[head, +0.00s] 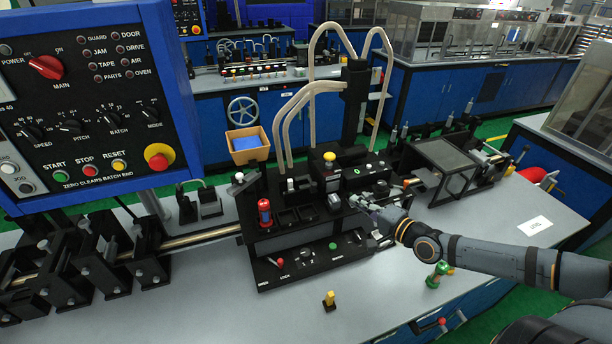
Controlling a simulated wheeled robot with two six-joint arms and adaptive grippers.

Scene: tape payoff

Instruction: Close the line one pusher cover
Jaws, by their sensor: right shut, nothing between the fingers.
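A black-framed panel with a grey see-through pane (446,156) stands on the line to the right of the central black machine block. It looks like the pusher cover, and it sits tilted over a dark frame. I cannot tell for sure whether it is up or down. My right gripper (362,203) is shut and empty. It is in front of the right part of the black machine block (290,238), to the left of the cover and apart from it. My right arm comes in from the right edge. My left gripper is out of view.
A blue control panel (90,100) stands at the left. Pale hoses (284,140) rise behind the machine block. A yellow-topped knob (329,158), a red cylinder (264,211) and a green part (437,273) are near. The grey table front (390,300) is mostly clear.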

